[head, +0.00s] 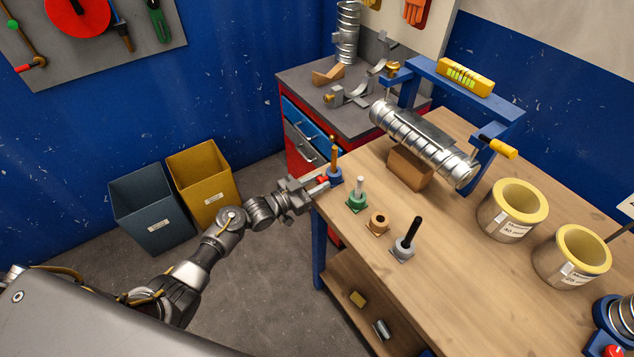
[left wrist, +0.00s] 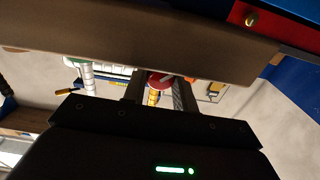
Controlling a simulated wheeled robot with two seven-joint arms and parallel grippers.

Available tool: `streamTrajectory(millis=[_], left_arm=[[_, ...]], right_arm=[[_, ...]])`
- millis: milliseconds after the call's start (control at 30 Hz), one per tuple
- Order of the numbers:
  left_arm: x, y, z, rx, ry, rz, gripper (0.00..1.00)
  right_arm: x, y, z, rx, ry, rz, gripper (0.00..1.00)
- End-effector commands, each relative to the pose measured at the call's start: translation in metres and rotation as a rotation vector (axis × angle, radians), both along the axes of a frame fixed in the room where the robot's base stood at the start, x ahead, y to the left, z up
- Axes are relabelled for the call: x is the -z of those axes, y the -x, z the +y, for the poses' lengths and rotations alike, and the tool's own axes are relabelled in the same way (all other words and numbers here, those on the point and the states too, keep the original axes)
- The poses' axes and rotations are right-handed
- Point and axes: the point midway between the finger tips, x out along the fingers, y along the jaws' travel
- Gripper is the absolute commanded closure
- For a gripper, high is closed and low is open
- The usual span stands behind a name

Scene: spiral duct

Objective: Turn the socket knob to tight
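Small sockets stand along the near left edge of the wooden table. The corner one is a blue socket (head: 335,176) with an upright orange rod and a small red knob (head: 322,180) on its side. My left gripper (head: 320,186) is at this red knob, level with the table edge. In the left wrist view the red knob (left wrist: 159,78), with a pale pointer mark, shows between the two separated fingers (left wrist: 158,92). Whether the fingers touch it is unclear. A green socket (head: 357,201) with a white rod stands nearby. My right gripper is not in view.
A tan socket (head: 379,222) and a grey one with a black rod (head: 405,246) stand further along the wooden table (head: 460,262). A metal spiral duct (head: 425,140) lies by a blue frame (head: 440,85). Two yellow-rimmed rolls (head: 513,208) stand at right.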

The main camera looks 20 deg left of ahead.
Motion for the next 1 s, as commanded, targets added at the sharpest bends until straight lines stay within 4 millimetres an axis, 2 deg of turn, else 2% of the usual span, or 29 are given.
streamTrajectory(millis=[33, 133, 267, 400, 500, 867, 900, 1000], left_arm=[[0.000, 0.000, 0.000, -0.001, 0.000, 0.000, 0.81], [0.000, 0.000, 0.000, -0.001, 0.000, 0.000, 0.94], [0.004, 0.000, 0.000, 0.001, -0.042, -0.034, 0.95], [0.007, 0.000, 0.001, 0.001, -0.212, -0.176, 0.95], [0.005, 0.001, 0.000, 0.001, -0.308, -0.257, 0.95], [0.000, 0.000, 0.000, -0.001, -0.358, -0.296, 0.95], [0.000, 0.000, 0.000, -0.001, -0.357, -0.295, 0.68], [0.000, 0.000, 0.000, -0.001, -0.357, -0.295, 0.55]], right_arm=[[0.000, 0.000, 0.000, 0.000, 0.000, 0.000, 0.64], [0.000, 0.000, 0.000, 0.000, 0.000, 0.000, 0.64], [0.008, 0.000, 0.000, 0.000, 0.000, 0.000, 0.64], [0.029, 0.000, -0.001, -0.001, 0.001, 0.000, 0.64], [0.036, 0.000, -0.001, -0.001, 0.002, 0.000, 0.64], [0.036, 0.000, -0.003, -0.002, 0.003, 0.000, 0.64], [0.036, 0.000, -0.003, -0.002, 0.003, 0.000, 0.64], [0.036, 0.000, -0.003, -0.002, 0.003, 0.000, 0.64]])
